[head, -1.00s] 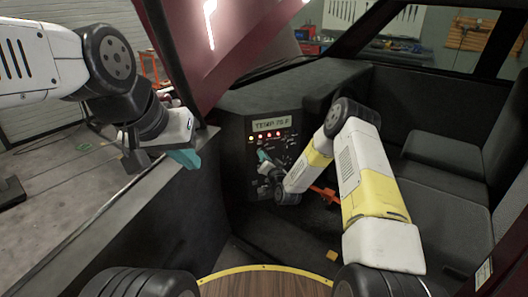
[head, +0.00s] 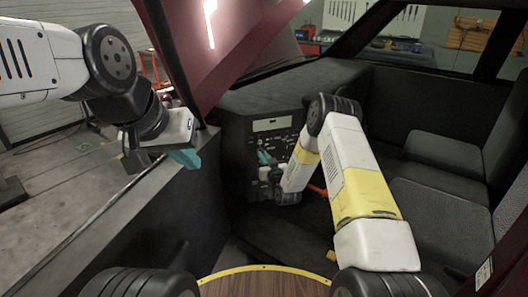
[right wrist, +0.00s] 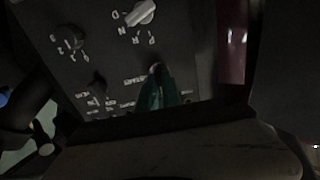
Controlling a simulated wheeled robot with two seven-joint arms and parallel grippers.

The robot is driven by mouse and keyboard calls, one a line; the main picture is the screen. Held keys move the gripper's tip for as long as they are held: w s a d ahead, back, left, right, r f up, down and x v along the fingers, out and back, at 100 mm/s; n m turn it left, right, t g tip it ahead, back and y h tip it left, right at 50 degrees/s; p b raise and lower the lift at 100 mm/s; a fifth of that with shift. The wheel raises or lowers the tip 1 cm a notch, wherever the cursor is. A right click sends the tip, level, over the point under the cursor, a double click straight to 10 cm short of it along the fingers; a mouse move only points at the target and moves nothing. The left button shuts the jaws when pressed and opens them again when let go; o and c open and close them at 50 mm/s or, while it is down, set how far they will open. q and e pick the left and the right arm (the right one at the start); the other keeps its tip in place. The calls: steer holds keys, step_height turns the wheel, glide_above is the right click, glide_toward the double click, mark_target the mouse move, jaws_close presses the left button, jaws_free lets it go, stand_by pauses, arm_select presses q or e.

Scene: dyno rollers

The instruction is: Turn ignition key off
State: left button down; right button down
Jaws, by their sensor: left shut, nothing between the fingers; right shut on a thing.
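The dark dashboard panel (head: 240,140) stands in the cab's far left corner. Its display (head: 272,124) is blank and its row of lights is dark. My right gripper (head: 264,157) is at the panel. In the right wrist view its teal fingers (right wrist: 158,88) are closed on a small ignition key (right wrist: 156,69) beside the "START" lettering. The key is mostly hidden between the fingers, so its angle is unclear. My left gripper (head: 187,158) is shut and empty above the door sill, away from the panel.
A white selector knob (right wrist: 141,13) with P, R, N, D letters and another knob (right wrist: 73,39) are close to my right gripper. The door sill (head: 150,215) runs along the left. Seats (head: 440,205) fill the right side.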

steer(key=shift+f, duration=0.15)
stand_by(0.3)
steer(key=c, duration=1.5)
jaws_free()
steer(key=v, duration=0.7)
steer(key=shift+s+d, duration=0.1)
steer(key=shift+s, duration=0.3)
